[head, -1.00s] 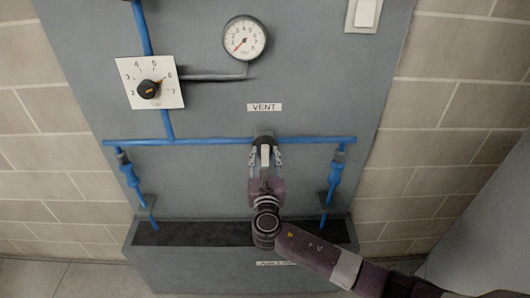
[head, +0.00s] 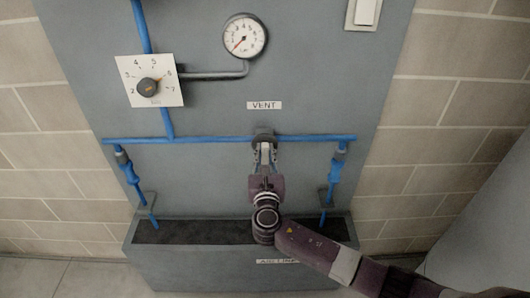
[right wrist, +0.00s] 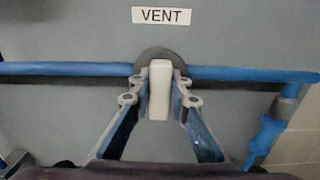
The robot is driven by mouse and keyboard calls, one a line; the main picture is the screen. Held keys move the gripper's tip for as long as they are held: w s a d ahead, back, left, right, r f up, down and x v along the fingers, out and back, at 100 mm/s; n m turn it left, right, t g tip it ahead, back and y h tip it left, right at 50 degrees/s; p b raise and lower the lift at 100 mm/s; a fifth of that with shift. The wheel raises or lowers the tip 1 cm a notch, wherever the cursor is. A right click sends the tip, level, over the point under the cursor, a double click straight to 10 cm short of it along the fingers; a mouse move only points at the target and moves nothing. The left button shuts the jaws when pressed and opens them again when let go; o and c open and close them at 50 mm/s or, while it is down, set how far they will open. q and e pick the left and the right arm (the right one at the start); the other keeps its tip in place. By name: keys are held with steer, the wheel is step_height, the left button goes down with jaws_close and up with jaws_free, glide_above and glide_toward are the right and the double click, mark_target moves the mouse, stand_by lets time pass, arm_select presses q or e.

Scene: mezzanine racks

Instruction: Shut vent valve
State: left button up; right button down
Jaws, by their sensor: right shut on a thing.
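The vent valve (head: 264,136) is a round dark body on the blue horizontal pipe, below the VENT label (head: 264,105). Its white lever handle (right wrist: 160,100) points straight down, across the pipe. My right gripper (head: 265,154) comes from below and is shut on the handle, one finger on each side. The right wrist view shows the fingertips beside the handle's upper part, just below the valve body (right wrist: 158,56). The fingers partly hide the handle in the head view. My left gripper is not in view.
A blue pipe (head: 215,140) runs across the grey panel (head: 325,85), with blue drop lines (head: 131,176) at both ends. A dial with a black knob (head: 148,87) and a gauge (head: 245,37) sit higher. A grey trough (head: 190,262) stands below the valve.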

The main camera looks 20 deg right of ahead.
steer(key=shift+f, duration=0.1)
steer(key=m+b, duration=0.2)
steer(key=m, duration=0.1)
steer(key=shift+f, duration=0.15)
steer(key=m+b, duration=0.1)
steer(key=m, duration=0.1)
steer(key=m+b, duration=0.2)
steer(key=m, duration=0.1)
steer(key=shift+s+d+f+m, duration=0.1)
steer(key=shift+d+m, duration=0.1)
steer(key=shift+m, duration=0.1)
steer(key=m+b, duration=0.3)
steer(key=m, duration=0.1)
steer(key=shift+d+f, duration=0.1)
steer(key=m+b, duration=0.2)
steer(key=m, duration=0.3)
steer(key=shift+b, duration=0.4)
steer(key=c, duration=1.8)
jaws_free()
steer(key=v, duration=1.2)
